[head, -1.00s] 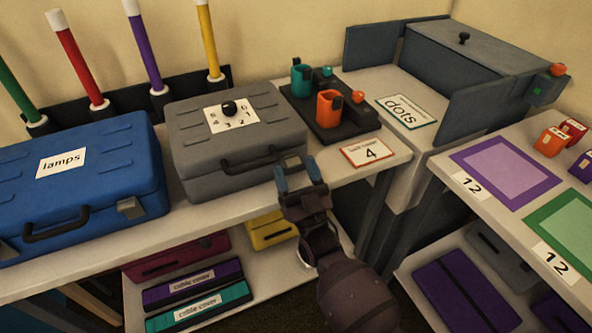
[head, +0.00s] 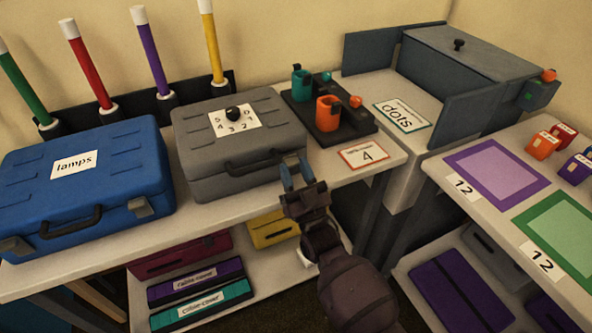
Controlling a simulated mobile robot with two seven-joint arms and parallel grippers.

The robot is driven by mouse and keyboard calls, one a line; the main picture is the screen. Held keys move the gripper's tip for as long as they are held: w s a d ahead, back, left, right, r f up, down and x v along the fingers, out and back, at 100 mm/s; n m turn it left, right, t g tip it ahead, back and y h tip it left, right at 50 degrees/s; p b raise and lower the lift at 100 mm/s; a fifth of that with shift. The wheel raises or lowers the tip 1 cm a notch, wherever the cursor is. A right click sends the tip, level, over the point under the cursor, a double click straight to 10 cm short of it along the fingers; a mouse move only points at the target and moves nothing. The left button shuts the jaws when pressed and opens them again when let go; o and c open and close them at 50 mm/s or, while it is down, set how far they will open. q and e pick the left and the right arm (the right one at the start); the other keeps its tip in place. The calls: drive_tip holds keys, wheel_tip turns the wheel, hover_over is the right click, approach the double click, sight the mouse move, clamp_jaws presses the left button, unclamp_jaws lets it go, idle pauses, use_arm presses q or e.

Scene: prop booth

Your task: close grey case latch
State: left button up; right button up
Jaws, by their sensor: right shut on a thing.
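The grey case (head: 225,177) stands with its lid down on the table at the centre. A dark handle (head: 262,162) is on its front, and a dial with a white number plate (head: 233,122) is on its lid. My right gripper (head: 294,168) is at the right end of the case's front. Its blue-tipped fingers are close together on the case latch, which they mostly hide. I cannot tell the latch's angle. My left gripper is out of view.
A blue case (head: 110,180) labelled lamps stands at left. A black tray (head: 327,137) with teal and orange holders and a card marked 4 (head: 363,156) are right of the grey case. Covers and boxes fill the shelf (head: 240,268) below.

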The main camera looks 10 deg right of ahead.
drive_tip(key=o, duration=0.9)
drive_tip(key=shift+o, duration=0.2)
drive_tip(key=shift+s+d+f, duration=0.15)
drive_tip(key=shift+s+f, duration=0.25)
drive_tip(key=shift+f, duration=0.05)
drive_tip(key=v, duration=0.9)
drive_tip(key=shift+s, duration=0.3)
drive_tip(key=shift+f, duration=0.1)
